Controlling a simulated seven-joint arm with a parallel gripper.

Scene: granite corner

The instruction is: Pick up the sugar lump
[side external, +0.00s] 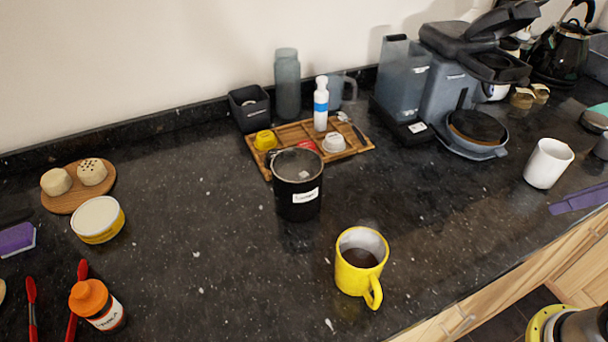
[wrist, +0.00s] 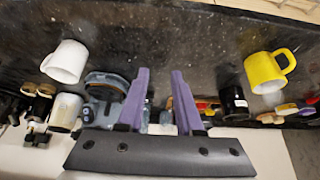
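I cannot clearly make out a sugar lump. A black canister (side external: 298,200) with a white label stands upright mid-counter; a small pale spot shows within its top, too small to identify. The canister also shows in the wrist view (wrist: 233,101). A yellow mug (side external: 352,278) with dark contents stands in front of it and appears at right in the wrist view (wrist: 262,72). My gripper (wrist: 160,71) has two purple fingers, apart with nothing between them. In the side view, the purple fingers (side external: 578,199) are at the right edge, near the white mug and away from the canister.
A wooden tray (side external: 362,148) holding small cups and a white-blue bottle (side external: 321,104) lies behind the canister. A coffee machine (side external: 450,95) stands at back right, a white mug (side external: 548,164) at right. An orange-capped bottle (side external: 97,305) is front left. The left-centre counter is clear.

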